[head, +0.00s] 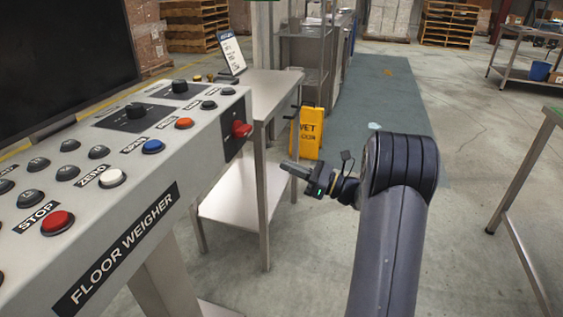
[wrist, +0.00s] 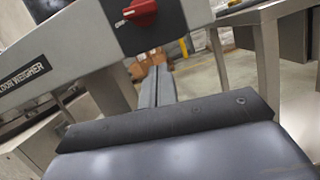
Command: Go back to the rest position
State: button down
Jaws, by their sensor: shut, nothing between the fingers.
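My gripper (head: 286,167) is shut and empty in the head view, held out to the left from my arm in front of the steel table. In the wrist view its closed fingers (wrist: 157,85) point toward the end of the grey console. The floor weigher console (head: 150,185) fills the left of the head view. A red rotary switch (head: 241,130) sits on its end panel, and the switch (wrist: 140,12) also shows at the top of the wrist view. My gripper appears apart from the switch and the console in the head view.
A steel table (head: 268,86) with a lower shelf stands beyond the console. A yellow wet floor sign (head: 309,133) stands behind my gripper. A green-edged table leg (head: 522,172) is at the right. The floor between is clear, with a blue-grey floor strip (head: 385,98) further back.

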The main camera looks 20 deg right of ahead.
dwell(0.3)
jog(key=b+x, duration=0.1)
jog(key=x, duration=0.8)
jog(key=shift+w+a, duration=0.1)
